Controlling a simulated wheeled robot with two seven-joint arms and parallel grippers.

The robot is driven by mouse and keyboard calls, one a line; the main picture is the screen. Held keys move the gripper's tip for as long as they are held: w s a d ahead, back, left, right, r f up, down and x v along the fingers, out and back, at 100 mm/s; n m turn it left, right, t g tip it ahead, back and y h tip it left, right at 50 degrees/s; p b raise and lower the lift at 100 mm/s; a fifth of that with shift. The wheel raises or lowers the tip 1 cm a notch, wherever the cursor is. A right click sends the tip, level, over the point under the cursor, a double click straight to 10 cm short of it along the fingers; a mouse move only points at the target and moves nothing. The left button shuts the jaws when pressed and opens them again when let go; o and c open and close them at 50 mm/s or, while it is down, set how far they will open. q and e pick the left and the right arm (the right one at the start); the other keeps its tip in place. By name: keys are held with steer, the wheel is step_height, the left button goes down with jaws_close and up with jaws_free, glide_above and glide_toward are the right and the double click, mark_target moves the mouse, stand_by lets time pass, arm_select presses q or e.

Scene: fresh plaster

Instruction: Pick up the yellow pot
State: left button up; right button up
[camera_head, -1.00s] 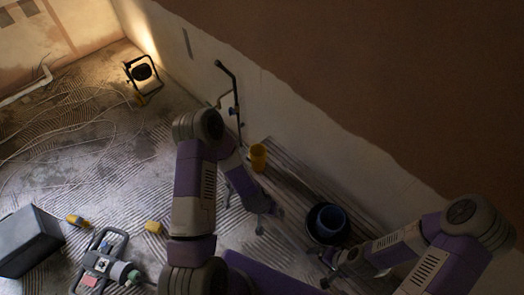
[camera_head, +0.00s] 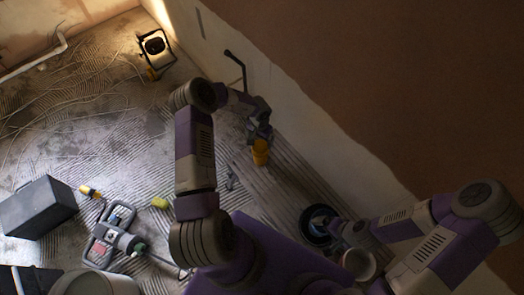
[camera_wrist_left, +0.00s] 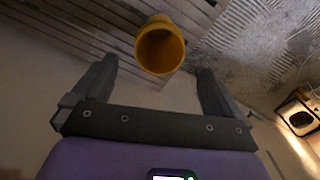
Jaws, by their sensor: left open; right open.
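The yellow pot (camera_head: 260,152) stands on the ribbed floor near the wall, just below my left gripper (camera_head: 258,132) in the head view. In the left wrist view the pot (camera_wrist_left: 160,46) shows its open round mouth just beyond the gap between the fingertips of my left gripper (camera_wrist_left: 156,70). That gripper is open and empty, and I see no finger touching the pot. My right gripper (camera_head: 338,228) is by the dark bucket at the lower right; its fingers are small and dark there.
A dark bucket (camera_head: 308,222) and a pale bucket (camera_head: 359,264) stand at the lower right. The wall (camera_head: 300,120) runs close behind the pot.

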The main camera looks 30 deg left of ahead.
arm_select(q)
steer(key=b, duration=0.2)
glide_above(260, 146)
steer(key=s+d, duration=0.2)
steer(key=s, duration=0.1)
step_height(260, 146, down, 7)
steer(key=shift+w+a+f+p, duration=0.1)
steer(key=shift+w+a+p, duration=0.1)
steer(key=shift+p, duration=0.1)
steer(key=shift+c, duration=0.2)
steer(key=c, duration=1.3)
